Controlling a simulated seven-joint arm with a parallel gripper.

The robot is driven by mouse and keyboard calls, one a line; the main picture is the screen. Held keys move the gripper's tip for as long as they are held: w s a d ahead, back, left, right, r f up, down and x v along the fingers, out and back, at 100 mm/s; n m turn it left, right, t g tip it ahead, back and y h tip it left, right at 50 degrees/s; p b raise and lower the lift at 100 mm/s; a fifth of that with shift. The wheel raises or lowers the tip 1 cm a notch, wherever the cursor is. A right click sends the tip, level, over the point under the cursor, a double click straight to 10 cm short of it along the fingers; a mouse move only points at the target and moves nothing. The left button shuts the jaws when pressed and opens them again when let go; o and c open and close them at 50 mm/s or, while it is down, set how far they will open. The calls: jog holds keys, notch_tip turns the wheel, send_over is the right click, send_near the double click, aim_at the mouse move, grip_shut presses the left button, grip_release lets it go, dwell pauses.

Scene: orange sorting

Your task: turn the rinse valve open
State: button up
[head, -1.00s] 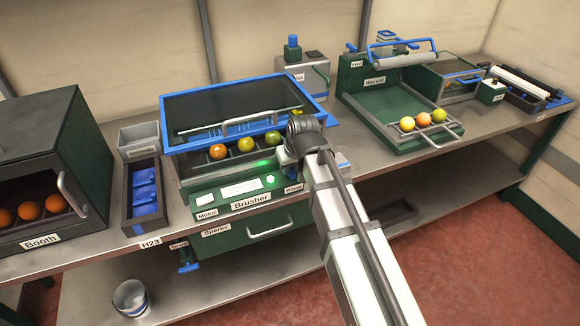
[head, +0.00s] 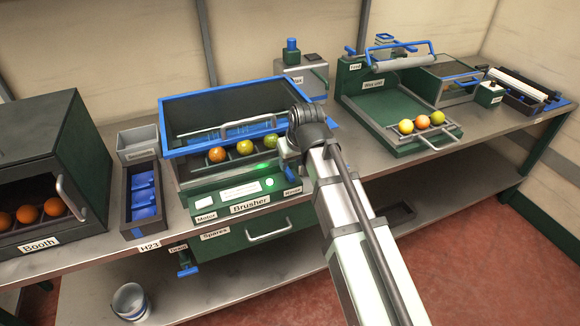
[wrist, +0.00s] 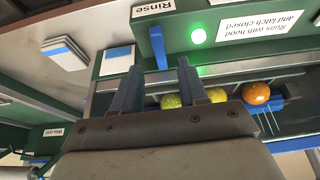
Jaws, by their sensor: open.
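The brusher (head: 222,207) stands mid-bench with a green front panel, a lit green light and a label reading Rinse (head: 293,190) at its right end. In the wrist view the panel is upside down. A blue lever (wrist: 157,47), the rinse valve handle, sticks out beside the Rinse label (wrist: 152,8). My gripper (wrist: 159,66) is open, with its two blue-grey fingers on either side of the lever's free end in the picture. I cannot tell whether they touch it.
A blue-framed hood (head: 180,153) sits over fruit in the brusher. A drawer marked Spares (head: 268,231) is below. The booth (head: 75,205) and a bin of blue items (head: 130,227) stand left. A green fruit tray unit (head: 385,140) stands right.

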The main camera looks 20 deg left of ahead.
jog(key=v, duration=0.8)
jog(key=shift+r, duration=0.2)
